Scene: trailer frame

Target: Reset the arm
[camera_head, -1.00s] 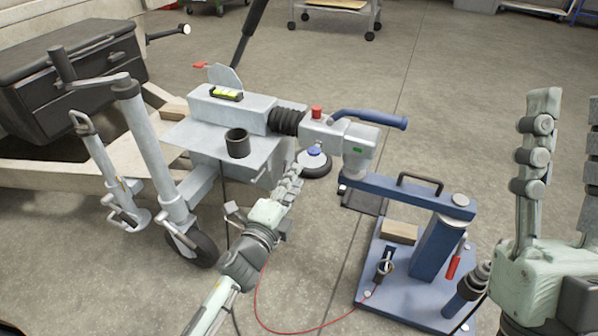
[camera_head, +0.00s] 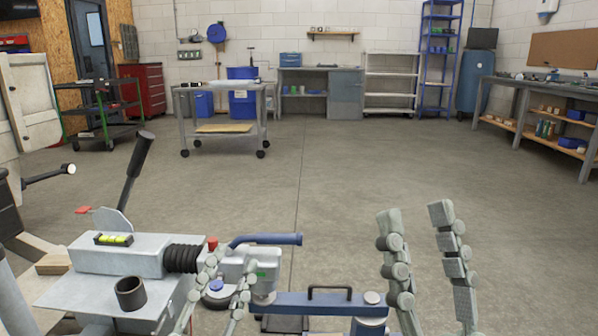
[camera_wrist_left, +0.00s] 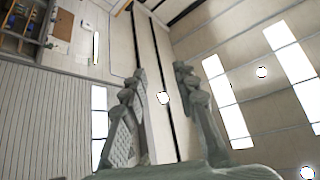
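My left gripper (camera_head: 228,272) stands at the bottom of the head view, fingers pointing up, in front of the coupling. Its wrist view (camera_wrist_left: 160,72) shows the two fingers apart with nothing between them, against the ceiling and walls. My right gripper (camera_head: 414,214) is at the lower right of the head view. Its fingers point up, are apart and hold nothing. Most of both arms is out of view.
The trailer's grey drawbar housing (camera_head: 125,253), with a black cup (camera_head: 130,293) and a blue-handled coupling (camera_head: 265,239), fills the lower left. A blue stand (camera_head: 330,305) is between the grippers. A wheeled cart (camera_head: 222,128) stands far behind. The middle floor is clear.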

